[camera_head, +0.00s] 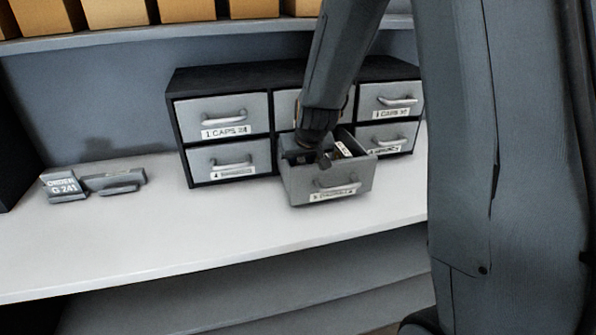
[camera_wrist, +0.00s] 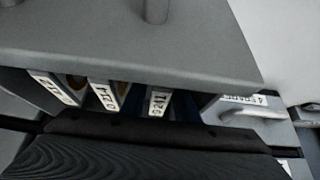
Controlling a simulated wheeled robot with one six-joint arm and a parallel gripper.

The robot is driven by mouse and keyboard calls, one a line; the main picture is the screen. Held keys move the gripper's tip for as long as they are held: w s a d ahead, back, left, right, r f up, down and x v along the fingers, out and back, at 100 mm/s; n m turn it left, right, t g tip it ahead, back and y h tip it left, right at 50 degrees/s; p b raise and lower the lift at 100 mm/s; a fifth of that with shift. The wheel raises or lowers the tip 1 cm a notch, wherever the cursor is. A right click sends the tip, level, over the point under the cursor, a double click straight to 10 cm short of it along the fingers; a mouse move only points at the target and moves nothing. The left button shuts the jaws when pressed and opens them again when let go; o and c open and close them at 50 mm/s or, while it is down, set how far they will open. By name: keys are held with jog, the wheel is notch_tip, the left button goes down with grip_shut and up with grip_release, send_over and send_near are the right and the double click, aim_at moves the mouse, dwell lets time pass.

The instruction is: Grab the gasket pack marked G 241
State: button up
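The middle lower drawer (camera_head: 327,187) of the cabinet is pulled open. My gripper (camera_head: 318,155) reaches down at the drawer's opening from above; its fingers are mostly hidden. In the wrist view, a dark part of my gripper (camera_wrist: 150,145) fills the bottom, and I cannot tell whether its fingers are open or shut. Several labelled packs stand in the drawer behind its front. The pack on the right (camera_wrist: 158,103) appears to read G 241. The middle pack (camera_wrist: 104,95) and left pack (camera_wrist: 50,88) carry other labels, hard to read. A pack's white label (camera_head: 344,149) shows in the head view.
An order sign (camera_head: 62,186) reading G 241 stands at the left of the white counter (camera_head: 120,240), beside a small grey tray (camera_head: 113,182). The black cabinet (camera_head: 290,72) holds several closed drawers around the open one. Boxes (camera_head: 110,12) line the shelf above. The counter's front left is clear.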

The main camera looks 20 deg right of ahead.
grip_shut()
dwell(0.4)
notch_tip(320, 180, up, 3)
jog(key=p, duration=0.3)
jog(key=shift+f+b, duration=0.2)
jog(key=shift+b, duration=0.3)
jog(key=shift+w+b, duration=0.1)
jog(key=shift+b, duration=0.75)
jog(key=shift+f+t+b, duration=0.1)
jog(key=shift+t+b, duration=0.2)
jog(key=shift+b, duration=0.65)
